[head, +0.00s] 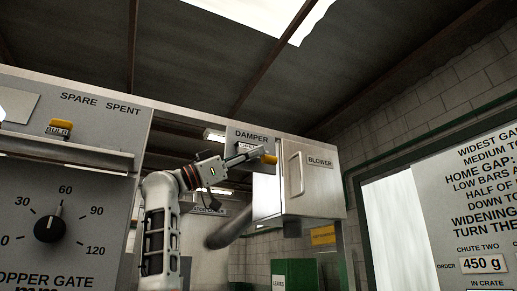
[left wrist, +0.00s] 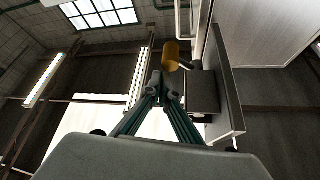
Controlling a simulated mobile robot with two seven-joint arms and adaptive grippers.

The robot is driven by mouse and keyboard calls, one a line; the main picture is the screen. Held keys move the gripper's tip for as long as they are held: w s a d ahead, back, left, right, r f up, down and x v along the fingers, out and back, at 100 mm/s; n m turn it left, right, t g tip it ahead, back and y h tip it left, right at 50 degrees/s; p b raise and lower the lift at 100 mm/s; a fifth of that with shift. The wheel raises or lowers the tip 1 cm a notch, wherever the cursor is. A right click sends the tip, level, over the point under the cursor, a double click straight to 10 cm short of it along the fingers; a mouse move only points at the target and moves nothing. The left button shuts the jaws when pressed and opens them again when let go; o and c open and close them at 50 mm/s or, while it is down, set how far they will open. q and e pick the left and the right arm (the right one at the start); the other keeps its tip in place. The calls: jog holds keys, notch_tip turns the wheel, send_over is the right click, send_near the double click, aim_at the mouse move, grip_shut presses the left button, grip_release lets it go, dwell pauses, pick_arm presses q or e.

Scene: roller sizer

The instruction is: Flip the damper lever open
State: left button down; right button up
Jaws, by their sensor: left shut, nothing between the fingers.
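The damper lever's orange handle (head: 269,159) sticks out below the DAMPER label (head: 251,137), on the panel left of the blower box. In the left wrist view the orange handle (left wrist: 170,53) shows just beyond my fingertips, near the grey panel. My left gripper (head: 256,154) is shut and empty, with its tips close beside the handle; I cannot tell whether they touch it. The fingers also show in the left wrist view (left wrist: 163,88), drawn together. A small label below DAMPER is too small to read. My right gripper is not in view.
The blower box (head: 317,186) with a handled door stands just right of the lever. A written board (head: 480,200) hangs at right. A green bin (head: 294,274) stands below.

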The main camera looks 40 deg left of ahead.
pick_arm(q)
jog(key=shift+w, duration=0.1)
dwell(0.6)
notch_tip(320, 180, up, 10)
dwell(0.6)
dwell(0.4)
jog(key=shift+f, duration=0.1)
